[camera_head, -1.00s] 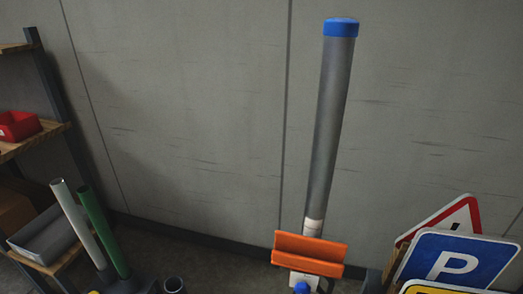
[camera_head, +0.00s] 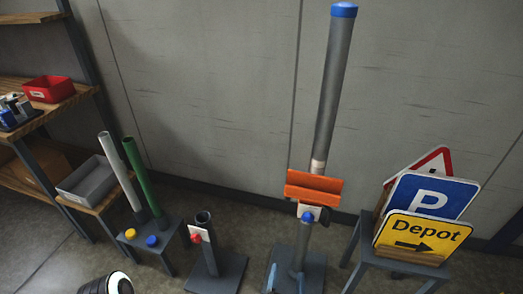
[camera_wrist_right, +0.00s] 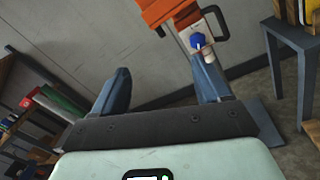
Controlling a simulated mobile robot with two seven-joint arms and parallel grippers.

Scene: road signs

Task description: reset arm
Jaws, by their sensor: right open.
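My right gripper (camera_head: 285,279) shows only in part at the bottom edge of the head view, low in front of the tall grey post (camera_head: 330,95). In the right wrist view the gripper (camera_wrist_right: 163,84) has its two blue fingers wide apart with nothing between them. The post has a blue cap and stands upright in a floor stand (camera_head: 313,262). An orange bracket (camera_head: 314,187) and a blue knob (camera_head: 307,216) are on its lower part; the bracket and knob also show beyond the fingers in the wrist view. My left gripper is not in view.
Warning, blue P and yellow Depot signs (camera_head: 427,236) stand on a stool at right. A short stand with a red knob (camera_head: 206,245) is left of the post. Farther left are white and green tubes (camera_head: 145,178), a grey bin (camera_head: 90,184) and a shelf with a red bin (camera_head: 48,89).

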